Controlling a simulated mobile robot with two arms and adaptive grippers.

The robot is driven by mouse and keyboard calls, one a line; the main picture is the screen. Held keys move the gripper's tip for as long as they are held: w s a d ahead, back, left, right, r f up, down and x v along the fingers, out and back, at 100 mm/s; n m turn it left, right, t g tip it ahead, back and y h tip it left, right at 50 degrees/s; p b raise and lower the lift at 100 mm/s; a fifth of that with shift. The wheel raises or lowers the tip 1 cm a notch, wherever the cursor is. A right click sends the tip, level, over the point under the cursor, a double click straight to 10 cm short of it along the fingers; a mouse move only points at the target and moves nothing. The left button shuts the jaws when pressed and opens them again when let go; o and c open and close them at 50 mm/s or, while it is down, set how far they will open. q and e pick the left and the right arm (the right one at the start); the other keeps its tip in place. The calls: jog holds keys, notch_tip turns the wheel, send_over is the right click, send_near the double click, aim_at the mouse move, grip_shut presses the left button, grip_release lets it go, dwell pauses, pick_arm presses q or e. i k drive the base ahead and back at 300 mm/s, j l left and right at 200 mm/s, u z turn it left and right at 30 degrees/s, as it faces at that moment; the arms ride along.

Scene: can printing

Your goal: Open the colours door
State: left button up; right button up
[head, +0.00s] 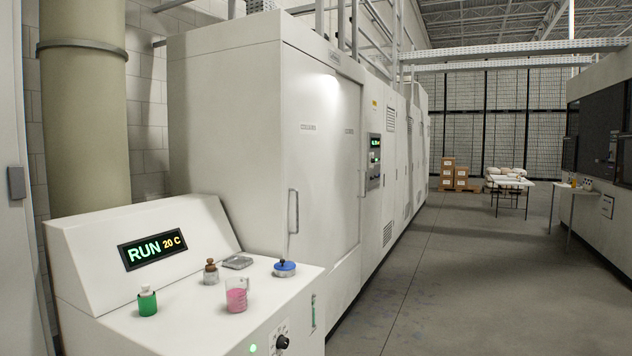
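A large white machine cabinet (225,110) stands in the middle left. A tall door panel (325,165) with a vertical handle (293,211) is on its aisle side and looks shut. Small labels on it are too small to read, so I cannot tell whether it is the colours door. Neither of my grippers is in view.
The console (180,315) has a display reading RUN 20 C (153,249). On it stand a green bottle (147,301), a beaker of pink liquid (236,295), a brown-topped jar (211,271) and a blue-lidded container (285,268). The floor aisle (450,290) to the right is clear.

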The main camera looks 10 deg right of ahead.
aim_at(309, 117)
jog(key=i+l+u, duration=0.4)
jog(key=i+l, duration=0.4)
